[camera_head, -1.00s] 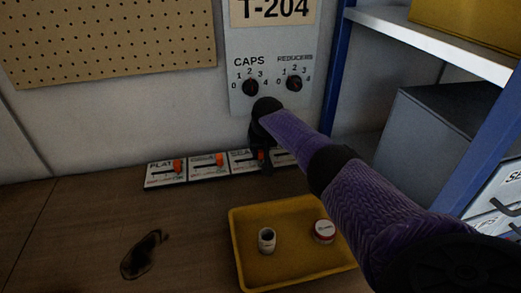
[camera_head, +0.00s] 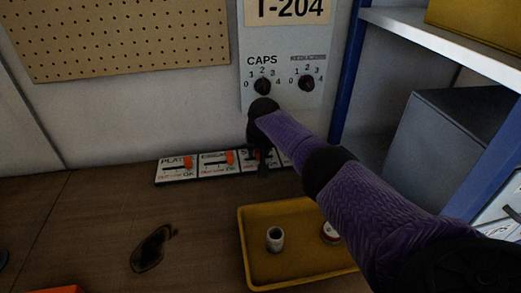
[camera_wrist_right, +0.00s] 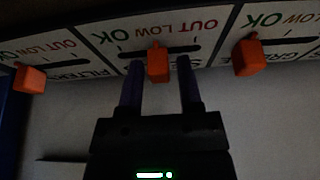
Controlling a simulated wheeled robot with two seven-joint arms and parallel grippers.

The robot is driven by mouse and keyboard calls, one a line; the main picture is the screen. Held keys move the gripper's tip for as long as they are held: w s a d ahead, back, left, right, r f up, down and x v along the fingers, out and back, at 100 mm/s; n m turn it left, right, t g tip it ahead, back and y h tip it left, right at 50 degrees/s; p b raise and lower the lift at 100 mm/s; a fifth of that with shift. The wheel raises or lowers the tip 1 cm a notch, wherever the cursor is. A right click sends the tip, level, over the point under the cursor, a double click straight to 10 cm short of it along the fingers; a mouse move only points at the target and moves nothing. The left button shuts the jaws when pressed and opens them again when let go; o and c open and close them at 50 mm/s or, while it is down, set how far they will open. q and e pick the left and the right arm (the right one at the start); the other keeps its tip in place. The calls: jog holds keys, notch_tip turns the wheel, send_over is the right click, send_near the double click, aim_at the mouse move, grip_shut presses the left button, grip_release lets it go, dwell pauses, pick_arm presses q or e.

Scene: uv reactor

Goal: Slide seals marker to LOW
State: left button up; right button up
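The seals panel (camera_wrist_right: 190,62) is in the middle of the wrist view, upside down, with OK, LOW and OUT lettering above its slot. Its orange marker (camera_wrist_right: 157,62) sits away from the OK end, near the LOW lettering; its exact alignment is hard to tell. My right gripper (camera_wrist_right: 158,65) is open, with one finger on each side of the marker and gaps visible between. In the head view my right gripper (camera_head: 259,168) covers much of the seals panel, and a bit of the orange marker (camera_head: 257,154) shows. My left gripper is not in view.
Neighbouring panels with orange markers stand on both sides, including the plate panel (camera_head: 176,169). A yellow tray (camera_head: 246,252) holds a white container (camera_head: 275,239) and a red-white one (camera_head: 329,232). A blue post (camera_head: 347,75) stands right.

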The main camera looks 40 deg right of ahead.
jog(key=shift+o, duration=0.7)
jog(key=shift+s+r+p, duration=0.1)
jog(key=shift+r+p, duration=0.35)
jog(key=p+v, duration=0.6)
jog(key=v, duration=0.3)
jog(key=shift+s, duration=0.15)
